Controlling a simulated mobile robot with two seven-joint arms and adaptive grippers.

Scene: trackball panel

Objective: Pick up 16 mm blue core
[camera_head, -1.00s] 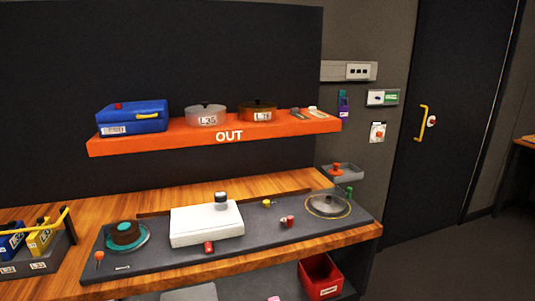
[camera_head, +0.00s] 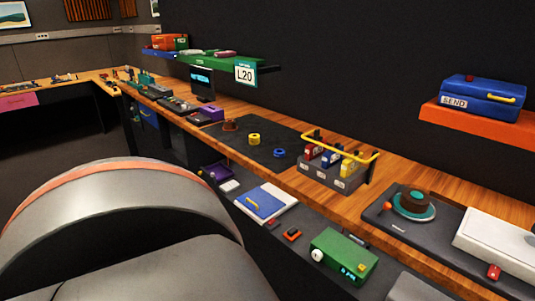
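A small blue ring (camera_head: 279,152), which looks like the blue core, lies on the dark mat (camera_head: 262,160) on the wooden bench; its size cannot be read. A yellow ring (camera_head: 253,138) sits just behind and left of it, and a brown piece (camera_head: 229,125) farther left. No gripper shows in the head view. A large grey rounded part with an orange band, apparently my own arm, fills the lower left.
A grey rack (camera_head: 335,176) with coloured boxes and a yellow handle stands right of the mat. A green box (camera_head: 343,256) and a blue-and-white case (camera_head: 265,203) lie on a lower shelf. A green shelf (camera_head: 218,60) hangs behind the bench.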

